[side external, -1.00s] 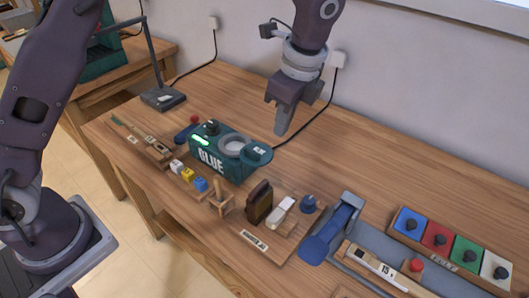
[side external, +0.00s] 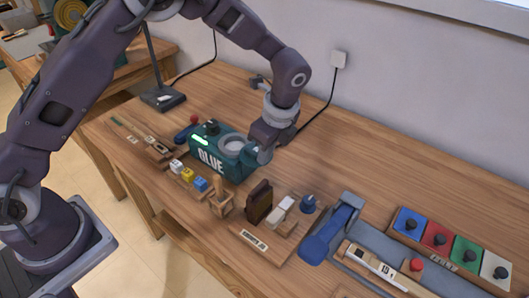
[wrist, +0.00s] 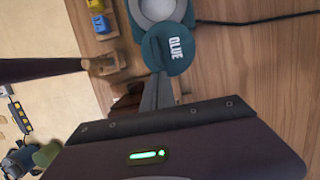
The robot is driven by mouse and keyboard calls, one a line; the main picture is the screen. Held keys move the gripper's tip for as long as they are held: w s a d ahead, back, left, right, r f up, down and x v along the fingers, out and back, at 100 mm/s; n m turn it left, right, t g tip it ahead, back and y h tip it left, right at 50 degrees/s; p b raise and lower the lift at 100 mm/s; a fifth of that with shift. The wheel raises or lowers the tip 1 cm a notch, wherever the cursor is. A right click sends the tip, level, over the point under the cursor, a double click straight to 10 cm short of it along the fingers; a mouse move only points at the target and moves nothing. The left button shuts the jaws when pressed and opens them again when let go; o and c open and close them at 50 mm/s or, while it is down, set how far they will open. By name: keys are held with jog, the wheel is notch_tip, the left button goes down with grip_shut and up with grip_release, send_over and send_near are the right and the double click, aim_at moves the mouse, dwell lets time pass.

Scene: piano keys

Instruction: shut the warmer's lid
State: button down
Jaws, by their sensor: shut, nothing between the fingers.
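The teal warmer (side external: 230,172), marked GLUE, stands on the desk with a green light on its top. Its round pale opening (side external: 231,144) is uncovered. The flat round teal lid (wrist: 168,48) sits swung out beside the opening (wrist: 157,8) in the wrist view. In the side view my gripper mostly hides the lid. My gripper (side external: 264,158) is shut and empty, pointing down at the warmer's right end. In the wrist view its fingertips (wrist: 158,78) are right at the lid's edge; I cannot tell whether they touch it.
Small white, yellow and blue blocks (side external: 187,174) and a wooden holder (side external: 221,203) stand in front of the warmer. A dark brown block (side external: 259,200) and a blue knob (side external: 308,204) are to the right. A lamp base (side external: 163,97) stands behind left. The desk's back right is clear.

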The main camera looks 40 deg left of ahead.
aim_at(247, 150)
jog(key=shift+a, duration=0.15)
jog(key=a, duration=0.8)
jog(key=shift+a, duration=0.35)
jog(key=d, duration=0.4)
jog(key=d+v, duration=0.1)
jog(key=v, duration=0.9)
jog(key=s+a+r+n+t+h, duration=0.1)
jog(key=s+a+r+n, duration=0.15)
jog(key=s+r, duration=0.2)
jog(key=s+a+r+n+t, duration=0.1)
jog(key=s+r+n, duration=0.2)
jog(key=s+r, duration=0.15)
jog(key=s+a+r+n+t+h, duration=0.1)
jog(key=s+n, duration=0.5)
jog(key=s, duration=0.3)
jog(key=s+a+r+n+t, duration=0.1)
jog(key=s+a+n+t, duration=0.1)
jog(key=s+n, duration=0.4)
jog(key=s, duration=0.3)
jog(key=shift+s+r+t+h, duration=0.2)
jog(key=shift+s+t+h, duration=0.1)
jog(key=shift+h, duration=0.1)
